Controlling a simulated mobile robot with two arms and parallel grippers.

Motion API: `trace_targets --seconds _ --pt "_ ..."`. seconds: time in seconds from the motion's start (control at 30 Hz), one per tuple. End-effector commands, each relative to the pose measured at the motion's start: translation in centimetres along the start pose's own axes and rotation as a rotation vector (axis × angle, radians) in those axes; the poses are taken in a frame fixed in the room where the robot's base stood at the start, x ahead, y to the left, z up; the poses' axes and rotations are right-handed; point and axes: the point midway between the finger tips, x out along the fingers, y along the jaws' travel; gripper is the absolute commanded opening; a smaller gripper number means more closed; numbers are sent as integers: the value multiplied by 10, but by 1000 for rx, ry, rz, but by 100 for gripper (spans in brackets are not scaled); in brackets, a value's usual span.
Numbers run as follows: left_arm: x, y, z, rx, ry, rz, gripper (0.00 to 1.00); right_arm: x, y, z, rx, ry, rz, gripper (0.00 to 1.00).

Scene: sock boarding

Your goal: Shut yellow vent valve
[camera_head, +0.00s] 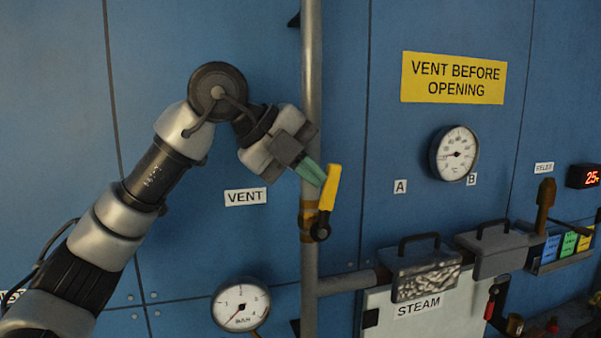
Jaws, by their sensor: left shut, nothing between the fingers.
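The yellow vent valve handle (329,188) sits on the vertical grey pipe (311,90), right of the VENT label (246,197). The handle points up and tilts slightly right, roughly along the pipe. Its dark pivot (320,231) is at its lower end, beside a brass valve body (309,214). My left gripper (314,174) comes in from the left, with its greenish fingers shut and empty. The fingertips are at the upper left side of the handle; I cannot tell whether they touch it. My right gripper is not in view.
A round gauge (241,305) is below the VENT label. A horizontal pipe (345,282) leads right to the STEAM boxes with handles (425,272). Another gauge (454,154) and a yellow sign (453,78) are on the blue wall.

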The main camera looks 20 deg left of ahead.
Motion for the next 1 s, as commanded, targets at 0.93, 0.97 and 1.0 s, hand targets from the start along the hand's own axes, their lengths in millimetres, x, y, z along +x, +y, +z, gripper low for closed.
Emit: trace_targets --seconds 0.93,0.97,1.0 --pt "45 -33 0 1 0 0 0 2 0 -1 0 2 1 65" --pt "45 -33 0 1 0 0 0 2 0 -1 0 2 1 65" --pt "46 -33 0 1 0 0 0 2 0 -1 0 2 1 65"
